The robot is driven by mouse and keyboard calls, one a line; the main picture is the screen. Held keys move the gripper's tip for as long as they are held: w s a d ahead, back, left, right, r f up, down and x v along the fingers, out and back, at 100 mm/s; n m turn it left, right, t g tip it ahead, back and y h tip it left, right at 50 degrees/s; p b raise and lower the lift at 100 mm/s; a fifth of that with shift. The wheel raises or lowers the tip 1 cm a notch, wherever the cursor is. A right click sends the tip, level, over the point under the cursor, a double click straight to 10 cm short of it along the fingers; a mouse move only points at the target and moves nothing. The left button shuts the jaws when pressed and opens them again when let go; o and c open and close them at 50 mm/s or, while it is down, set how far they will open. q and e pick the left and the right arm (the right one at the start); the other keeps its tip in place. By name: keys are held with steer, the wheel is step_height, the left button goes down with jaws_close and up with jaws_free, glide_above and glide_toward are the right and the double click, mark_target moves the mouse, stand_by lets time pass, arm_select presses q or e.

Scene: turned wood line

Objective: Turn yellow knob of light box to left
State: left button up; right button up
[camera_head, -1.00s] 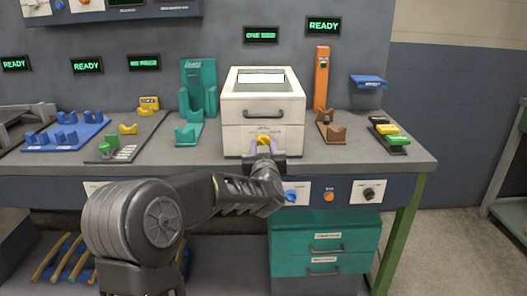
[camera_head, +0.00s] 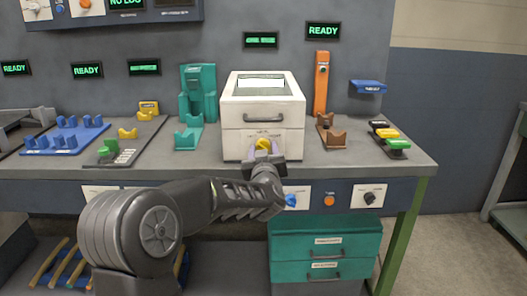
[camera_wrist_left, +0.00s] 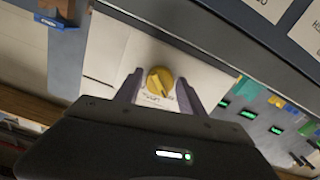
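The light box (camera_head: 262,112) is a white box with a bright top window and a dark handle, standing on the grey bench. Its yellow knob (camera_head: 263,144) is low on the front face; it also shows in the left wrist view (camera_wrist_left: 159,80). My left gripper (camera_head: 264,155) is at the knob. In the left wrist view its two fingers (camera_wrist_left: 158,92) are spread, one on each side of the knob, with gaps showing. Contact is not visible. My right gripper is not in view.
A blue knob (camera_head: 291,201), an orange button (camera_head: 329,201) and a black knob (camera_head: 369,199) are on the bench front. A teal stand (camera_head: 197,100) is left of the box. An orange post (camera_head: 321,82) and a brown cradle (camera_head: 331,135) are to its right.

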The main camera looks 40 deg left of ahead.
arm_select(q)
steer(key=shift+o, duration=1.1)
steer(key=v, duration=0.7)
steer(key=shift+s+d, duration=0.3)
